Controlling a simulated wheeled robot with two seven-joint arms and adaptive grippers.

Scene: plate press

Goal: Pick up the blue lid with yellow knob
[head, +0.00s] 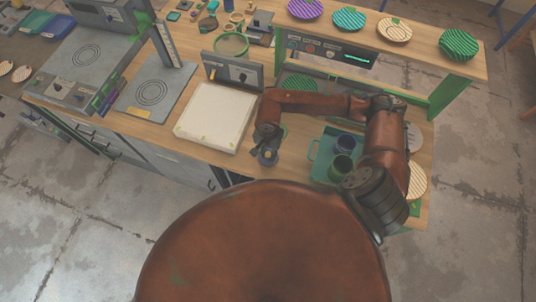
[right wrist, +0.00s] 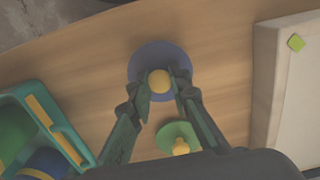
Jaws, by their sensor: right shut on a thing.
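The blue lid (right wrist: 153,54) with its round yellow knob (right wrist: 159,81) lies on the wooden counter in the right wrist view. My right gripper (right wrist: 160,84) has its two fingers closed on either side of the knob. In the head view the blue lid (head: 268,157) shows small near the counter's front edge, and my right gripper (head: 267,146) is over it, hiding part of it. Whether the lid touches the counter is hard to tell. My left gripper is not in either view.
A green lid with a yellow knob (right wrist: 181,148) lies close by the right finger. A teal tray (right wrist: 82,150) with cups stands on the left in the wrist view. A pale board (head: 217,117) lies left of my arm in the head view. The counter's front edge is close.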

